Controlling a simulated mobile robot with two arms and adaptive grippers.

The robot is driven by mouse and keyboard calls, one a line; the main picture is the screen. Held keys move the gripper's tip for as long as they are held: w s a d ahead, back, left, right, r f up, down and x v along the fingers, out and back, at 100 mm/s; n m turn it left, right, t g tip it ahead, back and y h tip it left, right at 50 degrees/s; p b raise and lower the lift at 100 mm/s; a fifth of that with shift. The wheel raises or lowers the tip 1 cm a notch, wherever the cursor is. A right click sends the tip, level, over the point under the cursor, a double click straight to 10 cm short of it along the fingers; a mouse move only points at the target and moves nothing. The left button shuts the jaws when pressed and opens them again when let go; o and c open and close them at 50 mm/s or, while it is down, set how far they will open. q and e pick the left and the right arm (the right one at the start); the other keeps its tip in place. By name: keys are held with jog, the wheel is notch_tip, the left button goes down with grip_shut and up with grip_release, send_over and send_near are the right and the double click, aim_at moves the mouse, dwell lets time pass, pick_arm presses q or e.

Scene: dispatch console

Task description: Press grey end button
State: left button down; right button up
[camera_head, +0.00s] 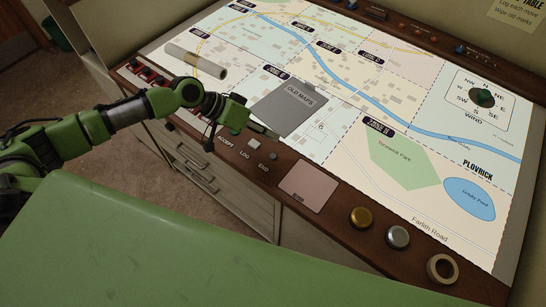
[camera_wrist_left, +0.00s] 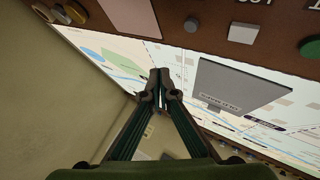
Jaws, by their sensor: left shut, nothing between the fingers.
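The small grey END button (camera_head: 273,155) sits on the brown front ledge above its END label. It also shows in the left wrist view (camera_wrist_left: 190,24), near the top. My left gripper (camera_head: 273,133) is shut and empty. In the head view its fingertips appear just above the END button, toward the map side. In the left wrist view, my left gripper (camera_wrist_left: 163,76) points over the map, and the button is apart from the fingertips. A light square LOG button (camera_head: 254,144) stands left of the END button. My right gripper is not in view.
The grey OLD MAPS folder (camera_head: 288,107) lies on the map beside my left gripper. A pink pad (camera_head: 308,187), gold (camera_head: 361,217) and silver (camera_head: 398,237) round pieces and a tape ring (camera_head: 442,268) sit along the ledge. A rolled paper (camera_head: 196,61) lies at left.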

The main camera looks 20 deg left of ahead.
aim_at(270, 156)
pick_arm(q)
notch_tip(270, 156, down, 7)
jog(key=b, duration=0.4)
jog(key=shift+r+b, duration=0.1)
jog(key=shift+b, duration=0.3)
dwell(0.5)
jog(key=shift+f, duration=0.4)
jog(key=shift+f+b, duration=0.4)
jog(key=shift+b, duration=0.1)
dwell(0.7)
dwell(0.4)
jog(key=shift+r+p, duration=0.75)
jog(key=shift+r, duration=0.1)
